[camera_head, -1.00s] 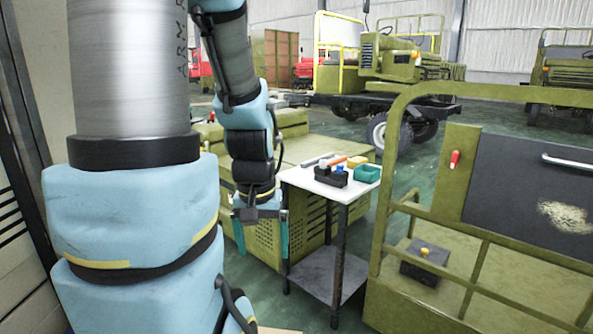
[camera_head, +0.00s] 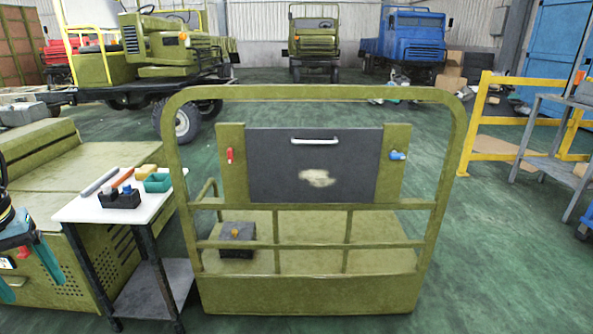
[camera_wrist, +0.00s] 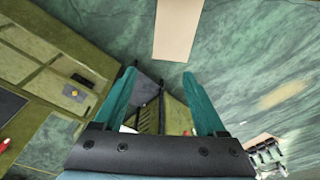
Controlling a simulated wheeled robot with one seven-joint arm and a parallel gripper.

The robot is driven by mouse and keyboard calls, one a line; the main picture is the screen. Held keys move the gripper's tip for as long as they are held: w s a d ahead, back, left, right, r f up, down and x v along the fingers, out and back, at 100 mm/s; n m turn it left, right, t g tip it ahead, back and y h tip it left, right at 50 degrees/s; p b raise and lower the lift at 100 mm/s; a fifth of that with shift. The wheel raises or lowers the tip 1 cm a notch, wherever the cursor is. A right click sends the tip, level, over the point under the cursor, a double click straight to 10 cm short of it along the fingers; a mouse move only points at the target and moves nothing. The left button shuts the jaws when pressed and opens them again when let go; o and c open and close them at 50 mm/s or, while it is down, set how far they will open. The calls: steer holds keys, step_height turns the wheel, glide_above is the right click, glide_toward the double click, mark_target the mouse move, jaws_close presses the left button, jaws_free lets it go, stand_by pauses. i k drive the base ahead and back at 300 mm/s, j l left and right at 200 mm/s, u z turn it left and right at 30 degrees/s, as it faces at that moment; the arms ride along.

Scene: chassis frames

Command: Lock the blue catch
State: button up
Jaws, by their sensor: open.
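The blue catch (camera_head: 397,155) is a small blue handle on the olive post at the right side of a dark hinged-looking panel (camera_head: 350,190). A red catch (camera_head: 230,155) sits on the matching left post. Both posts belong to an olive railed frame (camera_head: 310,92). My gripper (camera_head: 27,272) is at the far left edge of the head view, well left of the frame and far from the blue catch. In the wrist view my gripper (camera_wrist: 159,75) has its teal fingers apart with nothing between them. The blue catch is not visible there.
A small white-topped table (camera_head: 110,208) with a black holder (camera_head: 120,200) and a green bin (camera_head: 157,183) stands between my gripper and the frame. A dark box (camera_head: 237,243) with a yellow knob lies inside the frame. Open green floor lies right of it.

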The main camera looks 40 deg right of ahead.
mark_target(394, 154)
steer(key=z, duration=2)
steer(key=i+l+u, duration=0.1)
steer(key=i, duration=0.25)
steer(key=k+l, duration=0.1)
steer(key=k, duration=0.9)
steer(key=u, duration=0.35)
steer(key=i+l+u, duration=0.1)
steer(key=u, duration=0.2)
steer(key=l+u, duration=0.15)
steer(key=u, duration=0.2)
steer(key=l+u, duration=0.45)
steer(key=l, duration=0.45)
steer(key=k+l+u, duration=0.1)
steer(key=l+u, duration=0.35)
steer(key=l, duration=0.45)
